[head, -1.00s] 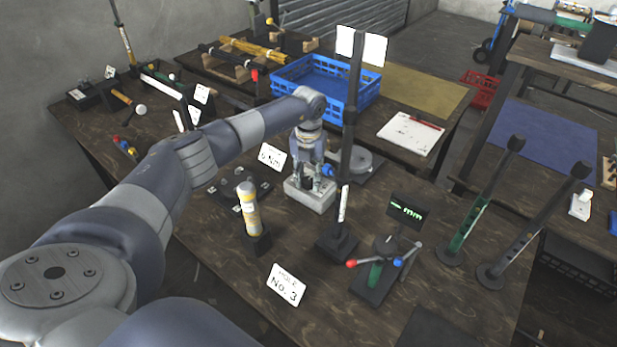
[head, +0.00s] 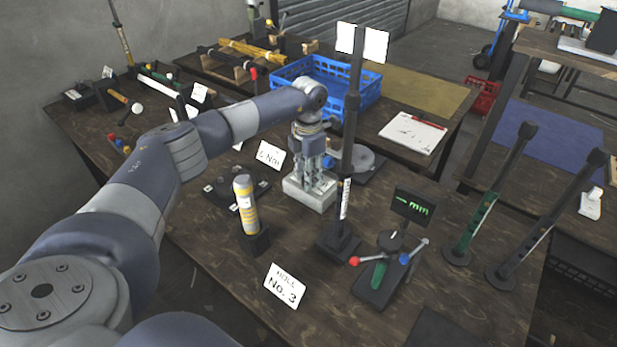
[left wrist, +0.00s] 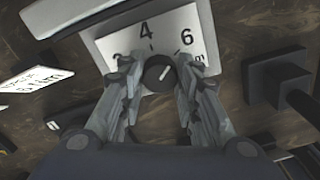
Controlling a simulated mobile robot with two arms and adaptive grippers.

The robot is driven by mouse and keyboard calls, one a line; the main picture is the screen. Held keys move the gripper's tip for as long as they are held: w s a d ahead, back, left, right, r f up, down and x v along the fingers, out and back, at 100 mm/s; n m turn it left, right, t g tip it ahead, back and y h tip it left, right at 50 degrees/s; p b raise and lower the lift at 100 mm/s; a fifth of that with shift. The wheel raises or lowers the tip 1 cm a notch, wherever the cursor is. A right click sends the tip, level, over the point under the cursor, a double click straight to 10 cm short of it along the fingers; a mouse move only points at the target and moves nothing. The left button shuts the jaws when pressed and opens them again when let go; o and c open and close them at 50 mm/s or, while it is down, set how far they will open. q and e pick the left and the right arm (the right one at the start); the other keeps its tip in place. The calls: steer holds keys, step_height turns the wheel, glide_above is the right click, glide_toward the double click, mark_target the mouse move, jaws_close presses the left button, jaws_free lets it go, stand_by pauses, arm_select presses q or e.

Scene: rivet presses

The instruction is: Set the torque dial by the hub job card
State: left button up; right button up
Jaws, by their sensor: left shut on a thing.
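The torque dial is a dark round knob (left wrist: 158,73) with a white pointer line, on a pale box (head: 310,192) whose white face shows 4 and 6. In the left wrist view the pointer leans up and right, seemingly between 4 and 6. My left gripper (head: 317,178) reaches down over the box, its fingers on both sides of the knob and shut on it; its fingers also show in the left wrist view (left wrist: 160,100). A small white card (head: 270,155) beside the box seems to read "6 Nm". Another card (head: 285,287) reads "HOLE No. 3". My right gripper is not in view.
A dark post (head: 350,130) with white cards on top stands just right of the box. A yellow-striped cylinder (head: 246,205) stands in front left. A gauge with a green display (head: 413,203) and a handled fixture (head: 390,252) are at right. A blue crate (head: 355,100) is behind.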

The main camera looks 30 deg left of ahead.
arm_select(q)
steer(key=shift+m+b, duration=0.3)
steer(key=shift+m, duration=0.5)
steer(key=shift+r, duration=0.1)
steer(key=o, duration=1.1)
step_height(320, 180, up, 12)
